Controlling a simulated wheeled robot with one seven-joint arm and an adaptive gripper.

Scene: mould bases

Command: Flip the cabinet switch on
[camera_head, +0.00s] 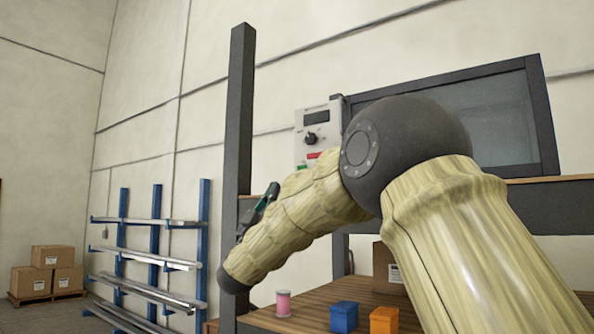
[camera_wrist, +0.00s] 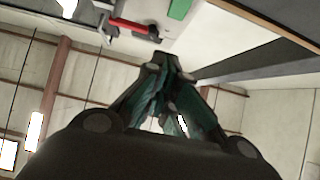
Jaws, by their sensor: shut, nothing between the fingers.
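A pale cabinet (camera_head: 300,125) with a dark display and a black knob (camera_head: 310,139) is mounted beyond my arm in the head view. A green piece (camera_head: 300,166) and a red piece (camera_head: 314,155) show at its lower part, partly hidden by my arm. My gripper (camera_head: 273,189) is left of and below the cabinet, apart from it. In the wrist view my gripper (camera_wrist: 175,65) is shut and empty. Beyond its fingertips are a red lever-like part (camera_wrist: 132,26) and a green patch (camera_wrist: 179,9) on a pale surface. I cannot tell whether the fingertips touch anything.
A wooden bench (camera_head: 300,319) holds a pink spool (camera_head: 283,303), a blue block (camera_head: 343,316), an orange block (camera_head: 383,320) and a carton (camera_head: 384,262). A dark post (camera_head: 239,110) stands left of the cabinet. A blue rack (camera_head: 155,235) and cartons (camera_head: 52,257) are farther left.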

